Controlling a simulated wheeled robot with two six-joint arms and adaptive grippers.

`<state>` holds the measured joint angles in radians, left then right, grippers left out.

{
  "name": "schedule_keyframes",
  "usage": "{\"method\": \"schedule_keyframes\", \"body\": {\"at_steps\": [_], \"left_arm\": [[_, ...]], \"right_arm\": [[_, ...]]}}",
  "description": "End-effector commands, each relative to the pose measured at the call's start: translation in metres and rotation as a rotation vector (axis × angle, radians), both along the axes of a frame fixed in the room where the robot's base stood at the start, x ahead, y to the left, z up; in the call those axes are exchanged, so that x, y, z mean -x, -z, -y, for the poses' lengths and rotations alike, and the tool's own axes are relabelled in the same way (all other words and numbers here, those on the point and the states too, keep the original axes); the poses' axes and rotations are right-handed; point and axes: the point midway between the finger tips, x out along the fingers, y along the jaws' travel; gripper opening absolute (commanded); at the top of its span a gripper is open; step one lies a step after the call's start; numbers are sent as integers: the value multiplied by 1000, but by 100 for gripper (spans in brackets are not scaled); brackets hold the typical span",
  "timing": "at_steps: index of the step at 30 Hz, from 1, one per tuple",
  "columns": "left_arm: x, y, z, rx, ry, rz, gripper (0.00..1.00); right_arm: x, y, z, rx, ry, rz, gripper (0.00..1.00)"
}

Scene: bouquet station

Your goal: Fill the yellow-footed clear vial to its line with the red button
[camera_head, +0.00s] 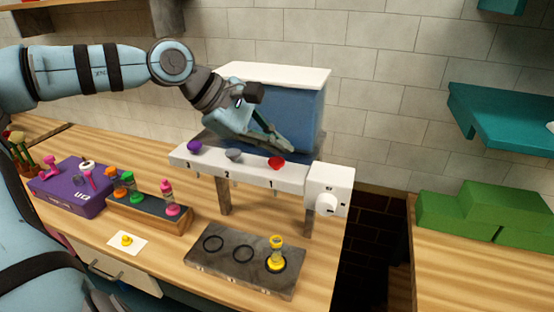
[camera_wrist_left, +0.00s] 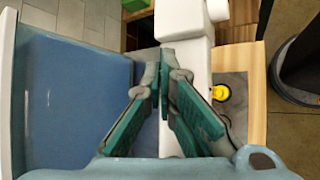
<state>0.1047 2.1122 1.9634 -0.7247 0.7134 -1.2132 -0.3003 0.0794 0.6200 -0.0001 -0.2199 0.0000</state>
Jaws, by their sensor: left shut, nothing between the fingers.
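The clear vial with a yellow foot (camera_head: 276,255) stands upright on the right ring of the dark tray (camera_head: 225,262); it also shows in the left wrist view (camera_wrist_left: 221,92). Its line and fill level are too small to tell. The red button (camera_head: 277,163) is on the white bar (camera_head: 250,174) above the "1", over the vial's side of the tray. My left gripper (camera_head: 290,147) is shut and empty, its tips just above and behind the red button; contact cannot be told. In the left wrist view the fingertips (camera_wrist_left: 163,80) hide the button. My right gripper is not in view.
A grey button (camera_head: 234,154) and a purple button (camera_head: 194,146) sit farther left on the bar. A blue tank (camera_head: 295,112) stands behind; a white dial box (camera_head: 329,190) is at right. A vial rack (camera_head: 150,216), purple case (camera_head: 65,192) and yellow stopper (camera_head: 126,240) lie left.

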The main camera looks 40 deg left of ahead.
Motion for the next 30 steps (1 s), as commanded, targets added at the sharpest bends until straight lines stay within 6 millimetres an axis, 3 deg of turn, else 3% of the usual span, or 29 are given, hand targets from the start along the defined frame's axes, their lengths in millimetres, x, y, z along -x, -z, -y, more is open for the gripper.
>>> {"method": "schedule_keyframes", "body": {"at_steps": [30], "left_arm": [[0,11,0,0,0,0,0]], "right_arm": [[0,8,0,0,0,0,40]]}}
